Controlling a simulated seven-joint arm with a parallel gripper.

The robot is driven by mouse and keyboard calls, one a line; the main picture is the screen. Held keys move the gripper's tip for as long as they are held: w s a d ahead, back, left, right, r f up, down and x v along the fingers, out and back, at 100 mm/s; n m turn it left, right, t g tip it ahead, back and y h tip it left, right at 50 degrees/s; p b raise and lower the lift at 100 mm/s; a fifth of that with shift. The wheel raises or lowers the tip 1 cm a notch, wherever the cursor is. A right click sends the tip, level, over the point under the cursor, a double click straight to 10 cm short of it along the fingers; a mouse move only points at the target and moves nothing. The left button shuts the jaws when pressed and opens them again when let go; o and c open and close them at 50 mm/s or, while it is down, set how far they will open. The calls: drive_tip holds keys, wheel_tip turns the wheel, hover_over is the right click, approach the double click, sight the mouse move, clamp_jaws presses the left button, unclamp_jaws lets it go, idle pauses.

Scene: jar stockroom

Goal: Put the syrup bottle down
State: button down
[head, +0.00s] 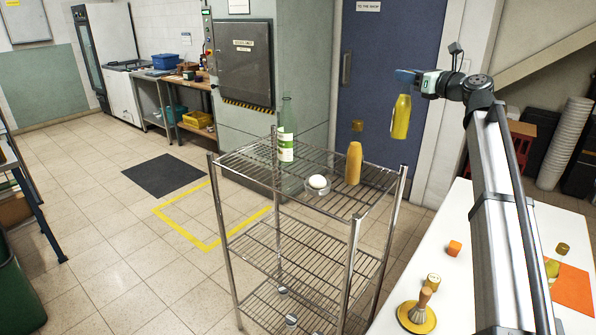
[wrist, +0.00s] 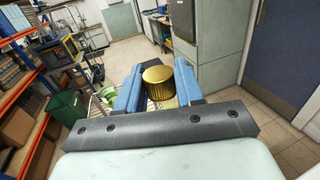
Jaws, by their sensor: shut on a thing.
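My gripper (head: 407,77) is shut on a yellow bottle with a pale label (head: 401,117), which I take to be the syrup bottle. It hangs upright in the air, beyond and above the right side of the wire rack, apart from any surface. In the wrist view its gold cap (wrist: 158,82) sits between the blue fingers (wrist: 158,90), and the bottle's body is hidden below.
My arm crosses above this table. The rack's front top shelf has bare wire.

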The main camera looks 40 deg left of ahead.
drive_tip(key=shift+s+a+r+n+g+h, duration=0.25)
drive_tip(key=shift+s+a+n+g, duration=1.65)
drive_tip(key=shift+a, duration=1.85)
drive_tip(key=shift+s+a+r+n+g+h, duration=0.25)
drive_tip(key=shift+s+a+n+g, duration=0.9)
drive_tip(key=shift+a+g, duration=2.05)
drive_tip(key=shift+s+a+r+n+g+h, duration=0.1)
drive_tip(key=shift+s+a+r+n+g, duration=0.25)
drive_tip(key=shift+s+a+n+g, duration=2.6)
drive_tip(key=w+a+f+m+t, duration=0.1)
drive_tip(key=f, duration=0.6)
drive_tip(key=w+a+f+m+t, duration=0.1)
drive_tip(key=w+f+m, duration=0.1)
drive_tip(key=f, duration=0.5)
drive_tip(key=shift+a+f, duration=0.25)
drive_tip(key=shift+f, duration=0.1)
drive_tip(key=c, duration=0.7)
unclamp_jaws()
drive_tip(key=shift+f, duration=0.1)
drive_tip(key=v, duration=1.2)
drive_tip(key=shift+s+r, duration=0.1)
drive_tip(key=shift+r, duration=0.1)
